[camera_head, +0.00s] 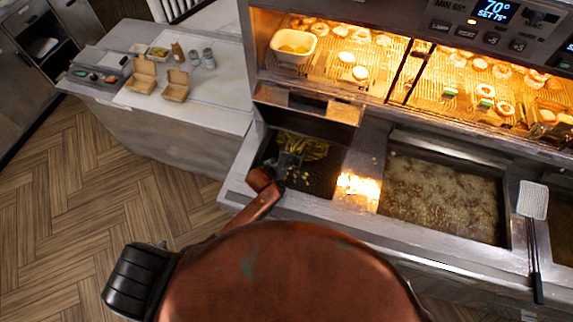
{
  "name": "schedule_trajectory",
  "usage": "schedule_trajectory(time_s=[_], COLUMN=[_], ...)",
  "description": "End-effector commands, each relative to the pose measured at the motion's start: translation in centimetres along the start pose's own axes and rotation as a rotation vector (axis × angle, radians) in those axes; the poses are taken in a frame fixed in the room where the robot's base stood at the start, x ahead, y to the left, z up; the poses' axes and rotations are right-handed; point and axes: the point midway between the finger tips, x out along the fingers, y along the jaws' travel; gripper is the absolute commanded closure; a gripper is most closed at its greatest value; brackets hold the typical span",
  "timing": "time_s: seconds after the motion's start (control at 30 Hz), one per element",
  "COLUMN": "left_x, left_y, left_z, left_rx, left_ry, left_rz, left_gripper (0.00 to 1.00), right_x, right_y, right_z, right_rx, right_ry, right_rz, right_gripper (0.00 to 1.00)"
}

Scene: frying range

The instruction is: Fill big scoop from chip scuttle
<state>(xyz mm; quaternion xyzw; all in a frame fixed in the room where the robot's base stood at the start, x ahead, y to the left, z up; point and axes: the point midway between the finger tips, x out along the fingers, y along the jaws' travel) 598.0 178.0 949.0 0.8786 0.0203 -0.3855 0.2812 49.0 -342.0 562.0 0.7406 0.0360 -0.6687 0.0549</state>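The chip scuttle (319,184) is a dark sunken bin in the steel counter, left of the fryer. A heap of yellow chips (310,148) lies toward its back, and its front floor is mostly bare. My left gripper (289,158) is a small dark shape over the scuttle's left part, close to the chips. The copper arm behind it hides some of the bin. Whether its fingers are open or shut is too small to tell. I cannot make out the big scoop. My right gripper is not in view.
A fryer vat (440,195) of bubbling oil is right of the scuttle. A long-handled skimmer (533,200) lies at the far right. A heated display (345,75) overhangs the back. The left counter (215,105) holds open cartons (176,85) and small tubs.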

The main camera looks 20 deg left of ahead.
Motion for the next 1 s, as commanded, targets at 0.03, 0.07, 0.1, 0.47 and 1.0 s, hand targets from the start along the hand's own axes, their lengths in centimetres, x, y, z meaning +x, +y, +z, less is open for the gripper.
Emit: schedule_trajectory(time_s=[0.03, 0.07, 0.1, 0.47, 1.0], left_x=[0.2, 0.2, 0.2, -0.1, -3.7], left_y=[-0.1, -0.2, -0.2, -0.7, 0.8], left_z=[0.2, 0.3, 0.4, 1.2, -0.1], left_rx=[0.002, 0.002, 0.003, 0.013, 0.02], left_ry=[0.01, 0.014, 0.019, 0.068, 0.112], left_rz=[0.008, 0.01, 0.014, 0.046, 0.073], left_gripper=[1.0, 1.0, 1.0, 1.0, 1.0], right_x=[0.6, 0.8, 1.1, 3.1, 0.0], right_y=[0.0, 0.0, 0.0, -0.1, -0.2], right_z=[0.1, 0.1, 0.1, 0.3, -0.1], right_rx=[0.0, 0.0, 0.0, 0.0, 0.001], right_ry=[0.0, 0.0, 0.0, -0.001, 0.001], right_rz=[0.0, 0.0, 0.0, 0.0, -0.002], right_gripper=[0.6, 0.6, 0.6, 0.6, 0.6])
